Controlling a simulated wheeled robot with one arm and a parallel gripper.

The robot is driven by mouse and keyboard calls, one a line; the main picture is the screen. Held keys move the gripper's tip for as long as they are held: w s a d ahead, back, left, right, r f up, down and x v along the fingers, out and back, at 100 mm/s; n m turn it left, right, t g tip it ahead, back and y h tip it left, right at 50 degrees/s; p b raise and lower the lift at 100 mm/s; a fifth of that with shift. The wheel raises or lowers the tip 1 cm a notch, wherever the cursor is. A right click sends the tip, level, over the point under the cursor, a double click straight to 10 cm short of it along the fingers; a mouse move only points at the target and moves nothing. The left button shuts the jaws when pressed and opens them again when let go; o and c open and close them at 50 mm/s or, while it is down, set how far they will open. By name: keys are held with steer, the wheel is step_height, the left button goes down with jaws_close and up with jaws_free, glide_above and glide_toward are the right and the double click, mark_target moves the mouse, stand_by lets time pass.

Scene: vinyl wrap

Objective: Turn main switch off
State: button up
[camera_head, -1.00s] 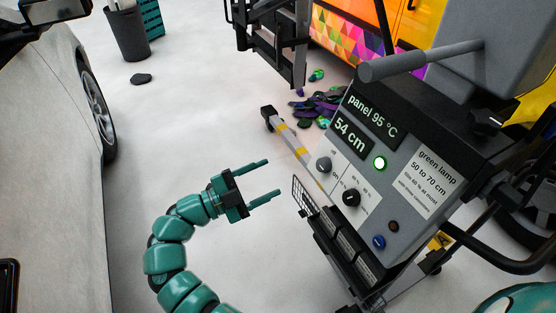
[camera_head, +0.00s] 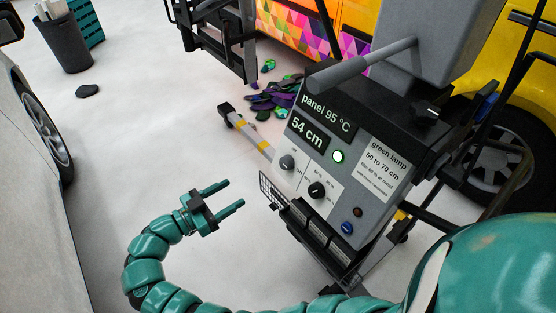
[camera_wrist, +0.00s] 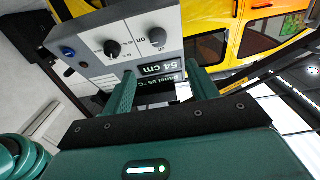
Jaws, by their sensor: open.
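The grey control panel (camera_head: 350,207) carries a "panel 95 °C" and "54 cm" display, a lit green lamp (camera_head: 338,156) and two black knobs. The upper-left knob (camera_head: 287,161), beside small on/off lettering, looks like the main switch; its exact setting is too small to tell. It also shows in the wrist view as a knob (camera_wrist: 158,38) next to "on". The second knob (camera_head: 317,189) sits lower right of it. My gripper (camera_head: 236,193) is open and empty, left of the panel, apart from it. In the wrist view its two fingers (camera_wrist: 160,68) point toward the panel.
A blue button (camera_head: 347,227) and a small dark red one (camera_head: 358,212) sit low on the panel. A thick grey handle (camera_head: 362,65) juts out above it. Scraps (camera_head: 275,97) lie on the floor behind. A car (camera_head: 30,170) stands left; open floor lies between.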

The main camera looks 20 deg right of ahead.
steer(key=shift+d+p, duration=0.75)
steer(key=shift+p, duration=1.3)
steer(key=p, duration=1)
glide_toward(282, 166)
steer(key=d, duration=0.3)
steer(key=x, duration=0.2)
steer(key=p+x, duration=0.1)
steer(key=x, duration=0.2)
steer(key=shift+w+a+r+p, duration=0.15)
steer(key=shift+w+a+p, duration=0.05)
steer(key=shift+w+p, duration=0.15)
steer(key=shift+w+d, duration=0.2)
steer(key=shift+d, duration=0.2)
steer(key=c, duration=1)
